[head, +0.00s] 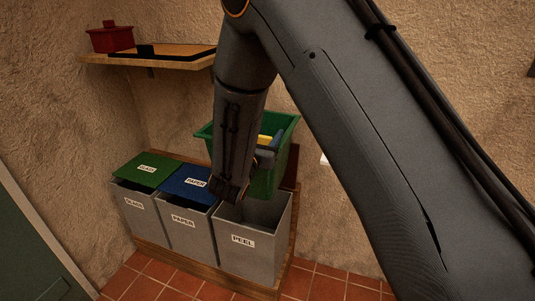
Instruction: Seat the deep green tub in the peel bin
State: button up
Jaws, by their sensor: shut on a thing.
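The deep green tub (268,183) is in the head view, above the back of the open peel bin. It looks slightly tilted, and its near side is partly hidden behind my arm. My gripper (262,158) is shut on the tub at its near side; its fingertips are largely hidden. Something yellow shows at the tub's mouth beside the gripper. The peel bin (256,256) is a grey box with a white PEEL label, and its top is open. I cannot tell whether the tub's base touches the bin.
Left of the peel bin stand a PAPER bin (187,233) with a blue lid and a GLASS bin (138,213) with a green lid. All stand on a wooden base (205,265). A wall shelf (172,63) holds a red pot (111,38) and a dark tray.

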notch_tip(320, 180, down, 9)
jog(key=w+b, duration=0.2)
jog(key=b, duration=0.7)
jog(key=shift+w+f, duration=0.2)
jog(key=shift+s+a, duration=0.1)
